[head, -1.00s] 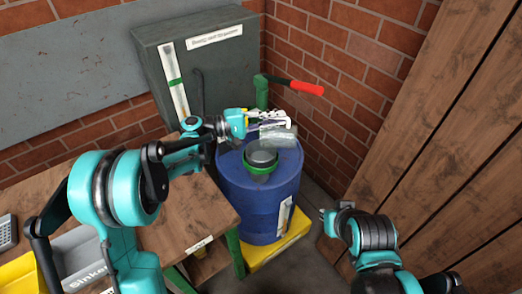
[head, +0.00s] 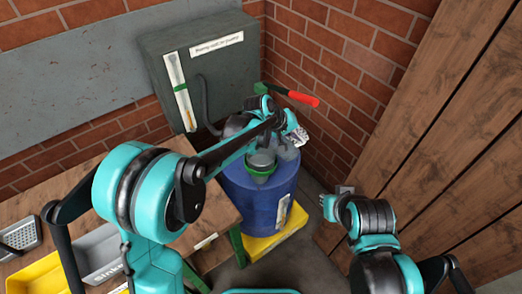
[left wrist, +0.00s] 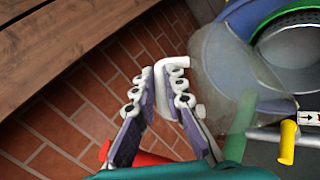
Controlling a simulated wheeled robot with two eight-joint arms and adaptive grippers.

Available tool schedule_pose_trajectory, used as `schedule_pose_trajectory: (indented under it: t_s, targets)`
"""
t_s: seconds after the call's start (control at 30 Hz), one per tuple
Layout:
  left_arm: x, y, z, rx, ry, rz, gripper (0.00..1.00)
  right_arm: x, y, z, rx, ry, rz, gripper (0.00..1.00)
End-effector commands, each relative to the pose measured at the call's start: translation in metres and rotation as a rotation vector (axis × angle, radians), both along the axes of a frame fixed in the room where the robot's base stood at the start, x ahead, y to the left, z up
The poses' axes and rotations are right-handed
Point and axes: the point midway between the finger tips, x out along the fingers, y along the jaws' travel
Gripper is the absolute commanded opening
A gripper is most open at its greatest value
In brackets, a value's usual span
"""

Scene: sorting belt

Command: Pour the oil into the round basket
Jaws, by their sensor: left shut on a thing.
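The round basket (head: 262,160) is a grey metal strainer with a green rim on top of the blue drum (head: 255,200). It also shows in the left wrist view (left wrist: 300,38), at the upper right. My left gripper (head: 292,132) is above the drum, at the basket's far right side. It is shut on a clear jug (head: 288,151), seemingly by its white handle (left wrist: 172,64). The jug's clear wall (left wrist: 222,65) overlaps the basket's edge in the left wrist view. I cannot make out oil in it or its exact tilt. My right gripper (head: 333,200) is low at right; its fingers are unclear.
A red lever (head: 300,98) stands behind the drum, close to my left gripper. A grey cabinet (head: 205,65) is at the back. A wooden table (head: 125,180) with yellow (head: 32,275) and grey (head: 98,255) bins is at left. Wooden boards (head: 440,150) close off the right.

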Motion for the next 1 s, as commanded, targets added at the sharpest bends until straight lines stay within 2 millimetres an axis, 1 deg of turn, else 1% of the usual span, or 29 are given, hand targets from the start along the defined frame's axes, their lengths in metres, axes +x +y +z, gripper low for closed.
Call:
schedule_pose_trajectory:
  t_s: [0.03, 0.1, 0.4, 0.63, 0.87, 1.0]
  targets:
    - [-0.001, -0.006, 0.0, 0.041, -0.007, -0.005, 0.0, 0.0, 0.0, 0.004, 0.0, 0.0, 0.0, 0.1]
    - [-0.002, -0.014, -0.011, 0.096, -0.015, -0.005, 0.0, 0.0, 0.0, 0.0, 0.0, 0.0, 0.0, 0.1]
    - [-0.006, -0.041, -0.046, 0.346, -0.051, -0.005, 0.0, 0.0, 0.0, -0.01, 0.0, 0.0, 0.0, 0.1]
    - [-0.007, -0.054, -0.07, 0.532, -0.076, -0.002, 0.0, 0.0, 0.0, -0.02, 0.0, 0.0, 0.0, 0.1]
    - [-0.008, -0.058, -0.082, 0.644, -0.091, 0.003, 0.0, 0.0, 0.0, -0.027, 0.0, 0.0, 0.0, 0.1]
    - [-0.008, -0.059, -0.079, 0.666, -0.096, 0.003, 0.0, 0.0, 0.0, -0.024, 0.0, 0.0, 0.0, 0.1]
